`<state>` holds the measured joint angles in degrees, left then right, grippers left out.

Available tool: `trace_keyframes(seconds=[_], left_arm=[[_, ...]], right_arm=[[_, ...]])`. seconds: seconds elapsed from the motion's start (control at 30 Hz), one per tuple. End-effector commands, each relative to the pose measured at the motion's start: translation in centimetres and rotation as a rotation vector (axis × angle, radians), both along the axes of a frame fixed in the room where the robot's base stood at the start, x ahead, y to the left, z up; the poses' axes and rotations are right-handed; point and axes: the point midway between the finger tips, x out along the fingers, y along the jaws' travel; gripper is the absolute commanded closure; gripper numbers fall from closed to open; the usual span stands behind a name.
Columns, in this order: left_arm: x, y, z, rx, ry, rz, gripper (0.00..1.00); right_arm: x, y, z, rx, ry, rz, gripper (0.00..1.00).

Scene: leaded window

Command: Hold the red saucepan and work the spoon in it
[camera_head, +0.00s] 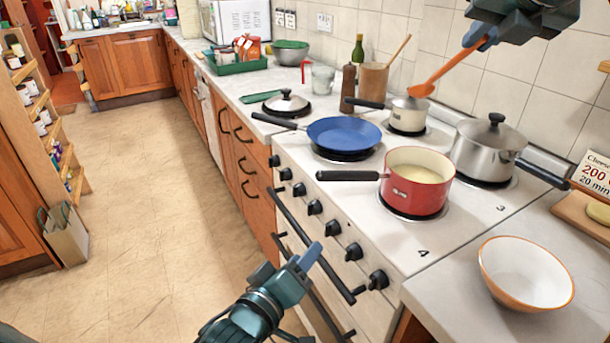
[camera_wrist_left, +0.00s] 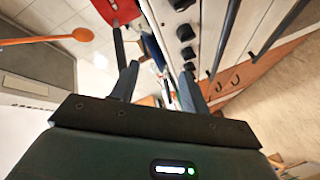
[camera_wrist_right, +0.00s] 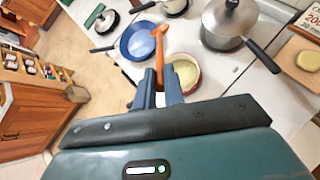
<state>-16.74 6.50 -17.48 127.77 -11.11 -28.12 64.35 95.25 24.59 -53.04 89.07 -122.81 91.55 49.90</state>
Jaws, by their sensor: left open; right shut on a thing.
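The red saucepan (camera_head: 415,188), holding a pale cream content, stands on the front burner with its black handle (camera_head: 347,175) pointing left. The orange spoon (camera_head: 450,68) is in my right gripper (camera_head: 484,38), high at the upper right; its bowl end hangs in the air, apart from the red saucepan. The right wrist view shows the spoon (camera_wrist_right: 159,50) between the fingers, with the saucepan (camera_wrist_right: 187,72) beyond. My left gripper (camera_head: 302,264) is open and empty, in front of the stove and below the handle. The left wrist view shows its fingers (camera_wrist_left: 158,78) apart.
A blue frying pan (camera_head: 343,133), a small cream saucepan (camera_head: 408,115) and a lidded steel pot (camera_head: 488,148) occupy other burners. A white bowl (camera_head: 525,272) sits on the right counter. Knobs and an oven rail (camera_head: 315,245) line the stove front near my left gripper.

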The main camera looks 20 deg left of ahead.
Motion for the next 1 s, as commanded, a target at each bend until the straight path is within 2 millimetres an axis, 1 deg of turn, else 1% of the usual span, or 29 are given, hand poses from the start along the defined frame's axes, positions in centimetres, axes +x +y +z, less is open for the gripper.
trace_keyframes(seconds=[0.03,0.1,0.2,0.3,0.47,0.57,0.9,1.0], left_arm=[[0.9,0.0,1.8,-0.074,-0.022,0.017,0.54],[1.6,0.0,3.6,-0.175,-0.042,0.039,0.54],[2.4,0.1,5.7,-0.29,-0.065,0.056,0.54],[2.8,0.1,7.0,-0.365,-0.077,0.066,0.54],[3.6,0.1,7.8,-0.409,-0.085,0.071,0.54],[4.8,-0.1,7.9,-0.41,-0.086,0.07,0.54],[11.1,-1.3,8.0,-0.406,-0.085,0.071,0.54],[12.6,-1.5,8.1,-0.407,-0.084,0.07,0.54]], right_arm=[[0.0,0.0,0.0,0.0,-0.001,0.0,1.0],[0.0,0.0,0.0,0.0,-0.001,0.0,1.0],[0.0,0.0,0.0,0.0,-0.001,0.0,1.0],[0.0,0.0,0.0,0.0,-0.001,0.0,1.0],[0.0,0.0,0.0,0.0,-0.001,0.0,1.0],[0.0,0.0,0.0,0.0,-0.001,0.0,1.0],[0.0,0.0,0.0,0.0,-0.001,0.0,1.0],[0.0,0.0,0.0,0.0,-0.001,0.0,1.0]])
